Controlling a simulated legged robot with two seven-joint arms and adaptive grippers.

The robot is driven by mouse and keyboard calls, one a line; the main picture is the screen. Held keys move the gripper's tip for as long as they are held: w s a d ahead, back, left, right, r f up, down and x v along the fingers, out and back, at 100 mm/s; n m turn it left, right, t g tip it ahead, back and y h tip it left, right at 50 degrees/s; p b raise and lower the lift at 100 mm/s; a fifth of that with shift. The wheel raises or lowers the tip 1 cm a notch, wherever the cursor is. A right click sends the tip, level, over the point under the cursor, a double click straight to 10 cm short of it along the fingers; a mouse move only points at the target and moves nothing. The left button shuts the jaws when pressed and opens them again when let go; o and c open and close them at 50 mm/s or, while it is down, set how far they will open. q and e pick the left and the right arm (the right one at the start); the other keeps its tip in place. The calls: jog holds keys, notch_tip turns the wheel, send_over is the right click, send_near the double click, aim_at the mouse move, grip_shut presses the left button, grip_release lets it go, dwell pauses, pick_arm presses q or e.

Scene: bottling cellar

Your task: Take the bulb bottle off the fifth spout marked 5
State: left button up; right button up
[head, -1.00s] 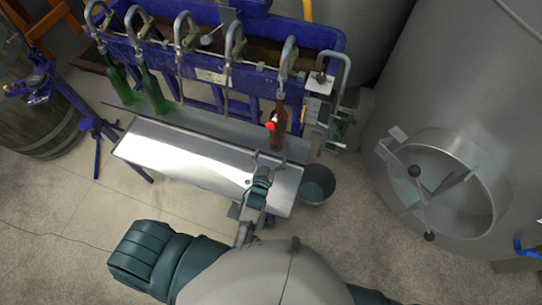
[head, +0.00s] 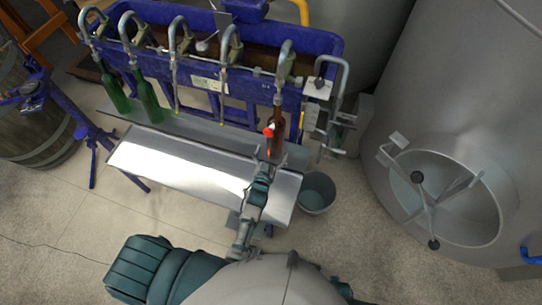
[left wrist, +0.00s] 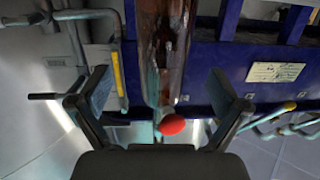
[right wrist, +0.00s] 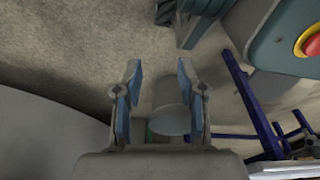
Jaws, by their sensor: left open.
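A brown bottle (head: 276,135) stands upright under the fifth spout (head: 286,55), the rightmost of the row, with a red ball (head: 268,131) on its near side. In the left wrist view the brown bottle (left wrist: 165,50) and the red ball (left wrist: 172,124) show between the fingers. My left gripper (head: 264,166) is open just in front of the bottle's lower part; its fingertips (left wrist: 158,85) lie one on each side of it in the wrist view, with gaps. I cannot tell how deep the bottle sits between them. My right gripper (right wrist: 158,68) is open and empty, outside the head view.
Two green bottles (head: 147,98) hang at the left spouts of the blue filler (head: 200,80). A steel tray (head: 160,160) lies in front. A bucket (head: 317,193) stands on the floor at right, beside a large steel tank (head: 455,110). A wooden barrel (head: 40,130) is at left.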

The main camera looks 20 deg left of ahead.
aim_at(273, 144)
pick_arm(q)
jog(key=shift+w+a+f+b, duration=0.25)
jog(key=shift+w+a+b, duration=0.15)
jog(key=shift+w, duration=0.7)
jog(key=shift+w+d+f+b, duration=0.15)
jog(key=shift+w+d+b, duration=0.05)
jog(key=shift+w+b, duration=0.6)
jog(key=shift+w, duration=0.4)
jog(key=shift+a, duration=0.15)
pick_arm(e)
jog(key=w+a+r, duration=0.1)
jog(key=w+r, duration=0.3)
jog(key=r, duration=0.1)
jog(key=shift+w+r, duration=0.15)
jog(key=shift+r, duration=0.25)
pick_arm(q)
jog(key=shift+w, duration=0.15)
jog(key=shift+w+a+f+b, duration=0.15)
jog(key=shift+w+b, duration=0.5)
jog(key=shift+w, duration=0.55)
jog(key=c, duration=1.8)
pick_arm(e)
jog(key=shift+f, duration=0.55)
pick_arm(q)
jog(key=shift+c, duration=0.2)
